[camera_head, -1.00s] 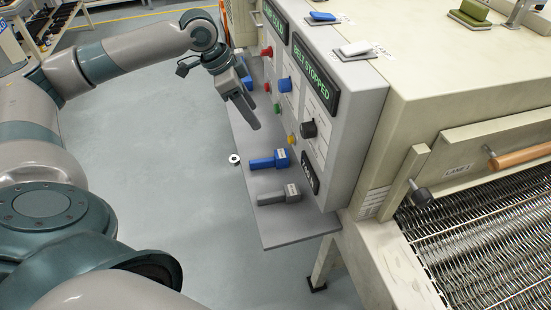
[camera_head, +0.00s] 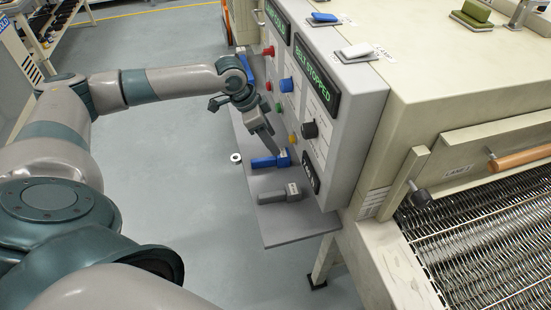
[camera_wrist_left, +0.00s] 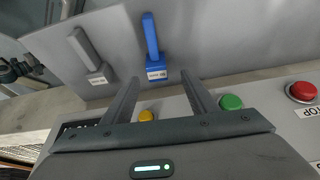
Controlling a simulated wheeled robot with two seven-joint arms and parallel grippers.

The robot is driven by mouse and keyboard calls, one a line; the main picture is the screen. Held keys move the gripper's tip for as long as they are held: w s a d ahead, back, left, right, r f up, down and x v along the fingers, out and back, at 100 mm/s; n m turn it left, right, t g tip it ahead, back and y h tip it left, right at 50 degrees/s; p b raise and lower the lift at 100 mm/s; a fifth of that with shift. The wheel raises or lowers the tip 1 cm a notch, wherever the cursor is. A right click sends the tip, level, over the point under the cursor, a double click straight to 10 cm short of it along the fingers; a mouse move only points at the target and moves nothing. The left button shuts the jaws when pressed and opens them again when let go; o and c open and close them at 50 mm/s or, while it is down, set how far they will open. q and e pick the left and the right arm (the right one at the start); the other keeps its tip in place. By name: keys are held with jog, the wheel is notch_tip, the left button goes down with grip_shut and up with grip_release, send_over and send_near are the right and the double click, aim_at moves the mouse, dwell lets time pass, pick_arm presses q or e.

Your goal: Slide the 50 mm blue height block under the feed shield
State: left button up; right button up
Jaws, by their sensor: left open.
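A blue block (camera_head: 270,161) with a long handle-like bar and a small pale label lies on the grey shelf below the control panel. The label is too small to read, so its size cannot be told. It also shows in the left wrist view (camera_wrist_left: 151,38), just beyond the fingertips. My left gripper (camera_head: 267,133) is open and empty, pointing down a little behind the blue block, by the panel. Its two fingers (camera_wrist_left: 162,84) are apart in the left wrist view. A panel with a wooden handle (camera_head: 522,158) sits over the mesh belt at right; whether it is the feed shield is unclear.
A grey block (camera_head: 280,197) of similar shape lies nearer on the shelf (camera_head: 285,229). The panel (camera_head: 342,120) carries coloured buttons, a dark knob (camera_head: 310,129) and a "BELT STOPPED" display (camera_head: 316,79). The mesh belt (camera_head: 480,245) is at right.

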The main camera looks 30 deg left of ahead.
aim_at(270, 160)
pick_arm(q)
jog(key=shift+f, duration=0.15)
jog(key=shift+d+f, duration=0.3)
jog(key=shift+f, duration=0.3)
jog(key=shift+p+x, duration=0.5)
jog(key=shift+x, duration=1.45)
jog(key=shift+s, duration=0.15)
jog(key=c, duration=1.2)
